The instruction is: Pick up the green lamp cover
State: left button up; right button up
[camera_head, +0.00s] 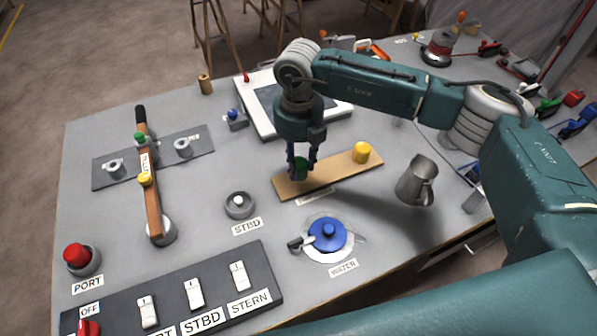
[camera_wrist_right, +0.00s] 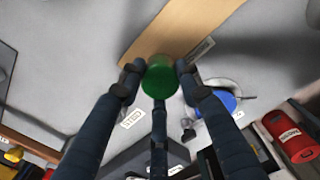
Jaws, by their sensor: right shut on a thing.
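The green lamp cover (camera_head: 300,166) is between the fingers of my right gripper (camera_head: 301,172), at the left end of a wooden board. In the right wrist view the green cover (camera_wrist_right: 160,76) shows round between the fingertips of my right gripper (camera_wrist_right: 158,72), which touch it on both sides. The gripper is shut on it. I cannot tell whether the cover is touching the board or just above it. The wooden board (camera_head: 325,176) also bears a yellow cover (camera_head: 361,152) at its right end. My left gripper is not in view.
A lamp base labelled STBD (camera_head: 239,206) stands left of the board, and a red lamp labelled PORT (camera_head: 77,256) at the far left. A blue-lidded round thing (camera_head: 327,236) is in front. A metal jug (camera_head: 416,181) stands to the right. A switch panel (camera_head: 262,262) lies at the front left.

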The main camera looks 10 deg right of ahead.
aim_at(298, 162)
pick_arm(q)
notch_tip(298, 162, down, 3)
jog(key=b, duration=0.2)
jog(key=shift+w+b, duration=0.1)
jog(key=shift+b, duration=0.25)
pick_arm(e)
notch_tip(298, 162, up, 16)
jog(key=shift+f, duration=0.15)
